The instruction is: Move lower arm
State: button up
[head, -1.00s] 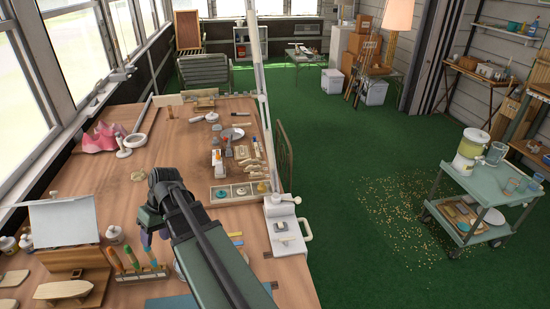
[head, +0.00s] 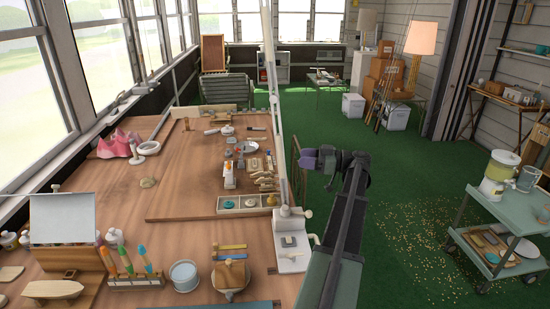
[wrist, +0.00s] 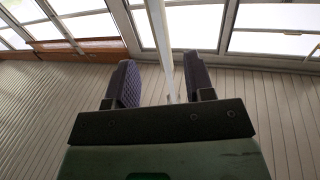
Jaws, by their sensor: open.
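My gripper (head: 308,158) is in the air to the right of the workbench (head: 190,195), above the green floor. In the wrist view its two dark padded fingers (wrist: 158,85) are apart, with nothing held between them. A thin white pole (head: 272,80) rises from near the bench's right edge, left of my gripper. In the wrist view a pale upright pole (wrist: 160,45) shows behind the gap between the fingers; I cannot tell its distance. A white device (head: 291,240) with a side handle sits at the bench edge. I cannot tell which part is the lower arm.
A cart (head: 493,218) with a drink dispenser (head: 497,180) stands at right.

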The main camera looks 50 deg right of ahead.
aim_at(281, 157)
jog(key=x, duration=1)
jog(key=shift+w, duration=0.25)
jog(key=shift+c, duration=0.2)
grip_shut()
